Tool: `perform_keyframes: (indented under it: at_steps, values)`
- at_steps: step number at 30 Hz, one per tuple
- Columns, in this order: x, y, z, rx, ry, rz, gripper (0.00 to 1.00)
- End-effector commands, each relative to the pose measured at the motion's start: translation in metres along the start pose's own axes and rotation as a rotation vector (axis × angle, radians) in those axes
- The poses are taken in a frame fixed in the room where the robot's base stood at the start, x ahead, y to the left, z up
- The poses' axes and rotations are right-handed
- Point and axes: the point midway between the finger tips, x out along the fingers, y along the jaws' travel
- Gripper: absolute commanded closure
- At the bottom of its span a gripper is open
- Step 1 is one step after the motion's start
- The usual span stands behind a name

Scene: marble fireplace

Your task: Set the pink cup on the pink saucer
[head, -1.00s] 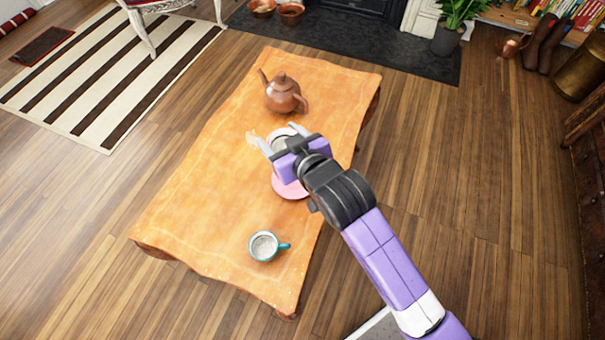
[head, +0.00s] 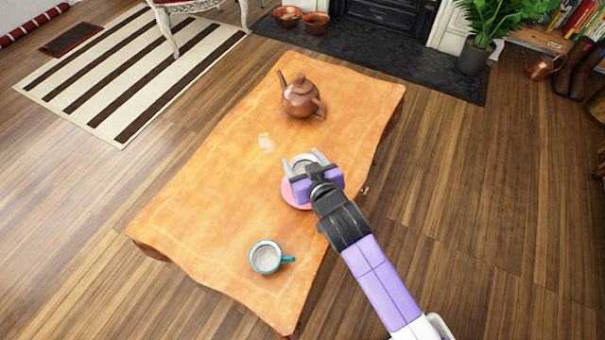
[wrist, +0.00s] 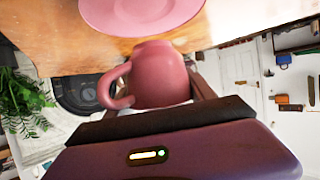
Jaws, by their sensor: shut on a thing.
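The pink cup (wrist: 160,75) fills the middle of the wrist view, its handle to the left. My gripper (head: 302,158) is shut on the cup. In the head view the cup's pale inside (head: 305,161) shows between the fingers. The pink saucer (head: 288,194) lies on the orange cloth, partly hidden under my gripper. It also shows at the top of the wrist view (wrist: 140,12), with a narrow strip of cloth between it and the cup. The cup's height above the saucer is hard to tell.
A brown teapot (head: 301,97) stands at the far end of the orange-covered table (head: 210,205). A teal-handled cup (head: 265,257) stands near the front edge. The table's left side is clear.

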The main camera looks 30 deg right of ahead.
Motion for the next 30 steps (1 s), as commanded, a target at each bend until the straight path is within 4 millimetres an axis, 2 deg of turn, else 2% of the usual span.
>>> perform_keyframes:
  at_steps: [5, 12, 24, 25, 28, 30]
  values:
    - [0.004, -0.001, 0.010, 0.000, 0.000, 0.000, 0.84]
    - [0.018, -0.002, 0.041, -0.001, 0.000, 0.000, 0.84]
    - [0.020, -0.002, 0.044, 0.000, 0.001, 0.000, 0.84]
    - [0.019, -0.002, 0.044, 0.000, 0.001, 0.000, 0.33]
    - [0.019, -0.002, 0.044, 0.000, 0.000, 0.000, 0.15]
    - [0.019, -0.002, 0.044, 0.000, 0.000, 0.000, 0.15]
